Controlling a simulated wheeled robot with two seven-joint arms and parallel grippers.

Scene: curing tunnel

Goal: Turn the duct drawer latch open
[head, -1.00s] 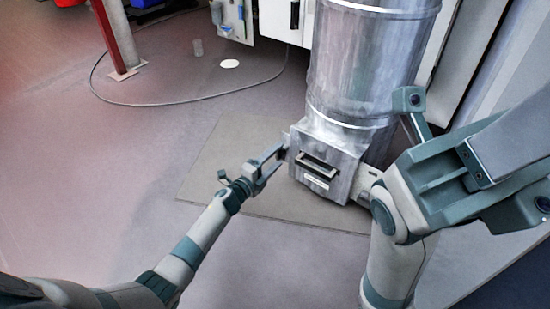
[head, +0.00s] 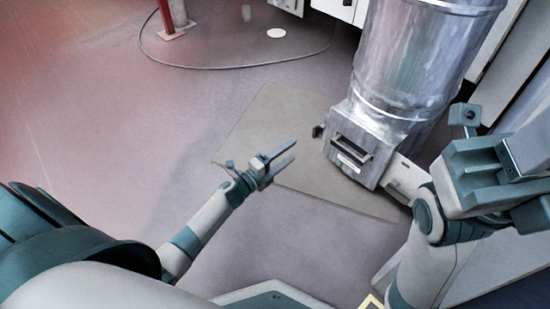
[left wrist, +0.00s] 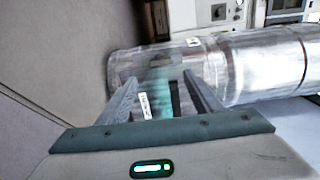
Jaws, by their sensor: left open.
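The silver duct (head: 415,60) ends at its foot in a metal box with a drawer (head: 358,150), which has a dark recessed handle and a pale label. A small dark knob, apparently the latch (head: 318,131), sticks out on the box's left side; its turn angle is too small to tell. My left gripper (head: 293,152) is open and empty, left of and apart from the box, fingers toward it. In the left wrist view, the open fingers (left wrist: 160,85) frame the duct's end; the latch is not clear there.
A grey mat (head: 270,135) lies on the floor under the box. A cable (head: 225,66) loops across the floor behind, near a red post foot (head: 172,33). White cabinets (head: 340,8) stand at the back. Floor to the left is clear.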

